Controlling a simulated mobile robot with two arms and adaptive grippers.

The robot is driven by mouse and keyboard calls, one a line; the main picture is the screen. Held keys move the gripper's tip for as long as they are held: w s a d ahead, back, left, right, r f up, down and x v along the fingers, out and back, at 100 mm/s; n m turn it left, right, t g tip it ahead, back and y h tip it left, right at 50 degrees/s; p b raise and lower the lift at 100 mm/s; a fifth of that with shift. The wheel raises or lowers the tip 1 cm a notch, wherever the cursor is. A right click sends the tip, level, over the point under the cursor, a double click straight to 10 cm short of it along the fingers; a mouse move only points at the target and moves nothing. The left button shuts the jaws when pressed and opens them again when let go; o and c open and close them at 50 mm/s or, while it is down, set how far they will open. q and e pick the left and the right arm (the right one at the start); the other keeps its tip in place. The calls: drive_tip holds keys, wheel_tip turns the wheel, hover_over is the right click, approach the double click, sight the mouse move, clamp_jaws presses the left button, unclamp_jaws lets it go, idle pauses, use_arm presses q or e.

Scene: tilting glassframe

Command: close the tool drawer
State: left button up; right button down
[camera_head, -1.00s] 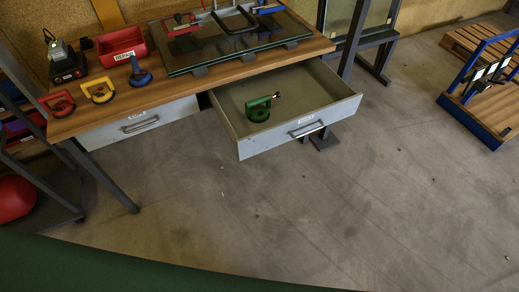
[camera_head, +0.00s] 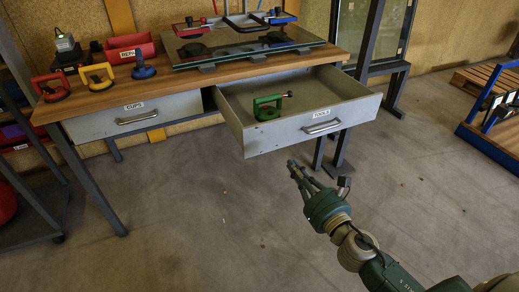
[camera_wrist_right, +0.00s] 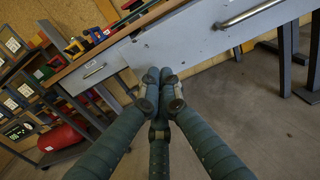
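The tool drawer (camera_head: 300,133), a grey box labelled TOOLS, stands pulled out from under the right part of the workbench. Its bar handle (camera_head: 322,126) is on the front panel. A green suction lifter (camera_head: 267,108) lies inside. My right gripper (camera_head: 293,166) is below and in front of the drawer front, slightly left of the handle, apparently touching nothing. Its fingers are drawn together and empty. In the right wrist view, the fingers (camera_wrist_right: 160,76) point toward the grey drawer front (camera_wrist_right: 195,40), with the handle (camera_wrist_right: 250,13) at upper right. My left gripper is not in view.
The CUPS drawer (camera_head: 133,118) is shut at the left of the workbench (camera_head: 185,83). A glass pane (camera_head: 240,47), red bin (camera_head: 130,47) and several suction lifters sit on top. Table legs and a dark frame stand close behind the tool drawer. The floor (camera_head: 200,220) in front is clear.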

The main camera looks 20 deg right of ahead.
sight(270, 134)
drive_tip(key=w, duration=1.2)
drive_tip(key=shift+a, duration=0.35)
drive_tip(key=shift+w+a, duration=0.1)
drive_tip(key=shift+w, duration=0.65)
drive_tip(key=shift+w, duration=0.1)
